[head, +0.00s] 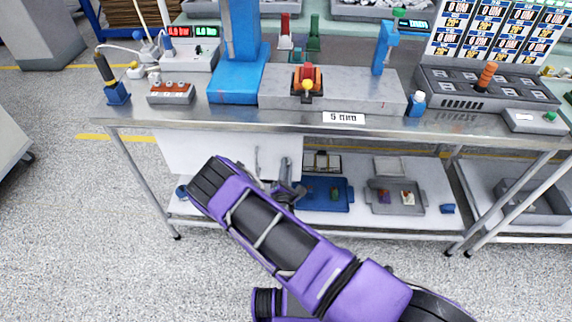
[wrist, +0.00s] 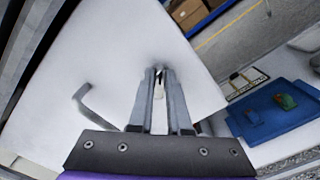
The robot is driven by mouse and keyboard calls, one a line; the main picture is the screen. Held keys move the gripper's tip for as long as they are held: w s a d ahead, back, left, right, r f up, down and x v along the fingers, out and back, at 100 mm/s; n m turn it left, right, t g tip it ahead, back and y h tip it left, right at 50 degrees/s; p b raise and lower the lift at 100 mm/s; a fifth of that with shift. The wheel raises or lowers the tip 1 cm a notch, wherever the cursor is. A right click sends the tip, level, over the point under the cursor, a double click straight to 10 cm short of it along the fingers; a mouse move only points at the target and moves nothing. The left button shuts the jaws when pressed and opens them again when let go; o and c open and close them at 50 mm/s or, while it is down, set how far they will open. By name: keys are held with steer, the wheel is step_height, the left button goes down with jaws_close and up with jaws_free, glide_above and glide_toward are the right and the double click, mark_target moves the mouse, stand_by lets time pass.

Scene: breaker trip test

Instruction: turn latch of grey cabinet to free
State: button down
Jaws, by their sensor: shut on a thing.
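The grey cabinet (head: 205,155) hangs under the bench top and looks pale grey to white. Its front face (wrist: 110,45) fills much of the wrist view. My gripper (wrist: 158,74) points at this face near its right side, with the fingers close together. They are shut on the small latch (wrist: 159,88), of which only a pale sliver shows between the fingers. Which way the latch is turned cannot be told. A bent grey handle (wrist: 85,100) stands out from the face to the left of my fingers. In the head view, my gripper (head: 287,180) is at the cabinet's right part.
On the lower shelf, right of the cabinet, are a blue tray (head: 342,206) with small parts and a grey tray (head: 422,209). The blue tray also shows in the wrist view (wrist: 288,125). The bench edge (head: 300,123) runs above my gripper. A bench leg (head: 145,190) stands at left.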

steer(key=m+p, duration=0.1)
steer(key=m, duration=0.7)
steer(key=shift+f+m, duration=0.15)
steer(key=shift+m, duration=0.25)
stand_by(0.4)
steer(key=c, duration=0.9)
jaws_free()
steer(key=shift+o, duration=0.2)
steer(key=s, duration=1.7)
steer(key=shift+s+a+p, duration=0.25)
steer(key=shift+a+p, duration=0.05)
steer(key=shift+p, duration=0.1)
